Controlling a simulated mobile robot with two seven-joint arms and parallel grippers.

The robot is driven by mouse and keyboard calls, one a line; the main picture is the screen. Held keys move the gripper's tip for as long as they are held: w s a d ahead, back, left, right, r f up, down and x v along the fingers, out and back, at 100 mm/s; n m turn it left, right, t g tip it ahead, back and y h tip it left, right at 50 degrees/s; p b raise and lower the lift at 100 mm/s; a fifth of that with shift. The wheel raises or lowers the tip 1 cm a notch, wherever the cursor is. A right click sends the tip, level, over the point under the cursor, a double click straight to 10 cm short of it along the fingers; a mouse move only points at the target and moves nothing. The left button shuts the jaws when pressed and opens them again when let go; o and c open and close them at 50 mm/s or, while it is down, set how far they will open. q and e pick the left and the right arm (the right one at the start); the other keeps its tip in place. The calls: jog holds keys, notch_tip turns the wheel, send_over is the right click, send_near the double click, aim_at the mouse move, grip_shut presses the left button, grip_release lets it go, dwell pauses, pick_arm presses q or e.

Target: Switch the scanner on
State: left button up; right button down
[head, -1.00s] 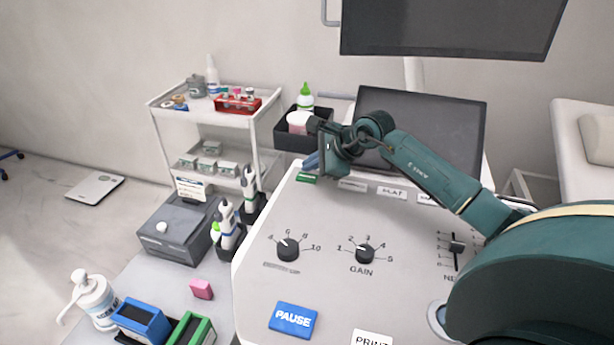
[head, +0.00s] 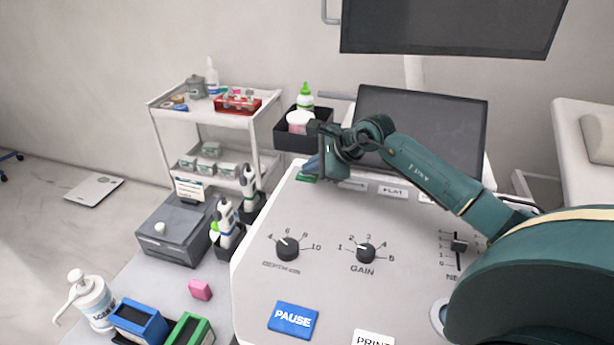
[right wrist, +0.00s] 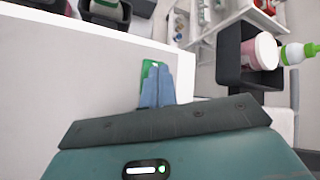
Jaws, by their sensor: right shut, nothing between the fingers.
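The scanner's light grey panel (head: 335,220) carries knobs, a slider and labelled keys. A green button (head: 307,178) sits at its far left corner; it also shows in the right wrist view (right wrist: 152,65), partly hidden by my fingers. My right gripper (head: 312,167) is shut and empty, its blue fingertips over the green button. In the right wrist view the closed fingers (right wrist: 157,82) overlap the button; I cannot tell whether they touch it. The scanner's screen (head: 425,130) is dark. My left gripper is not in view.
A dark bin (head: 290,138) with bottles stands just beyond the panel's far left corner. Probes in holders (head: 228,240) and a grey box (head: 170,240) stand left of the panel. A white trolley (head: 165,112) is behind. A blue PAUSE key (head: 293,320) is at the near edge.

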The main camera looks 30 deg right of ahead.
aim_at(311, 178)
jog(key=shift+f+b, duration=0.3)
jog(key=shift+f, duration=0.1)
jog(key=shift+r, duration=0.1)
dwell(0.4)
jog(key=shift+r+p, duration=0.4)
jog(key=shift+r, duration=0.35)
jog(key=shift+r+p, duration=1.45)
jog(key=shift+r, duration=1.15)
jog(key=shift+f, duration=0.1)
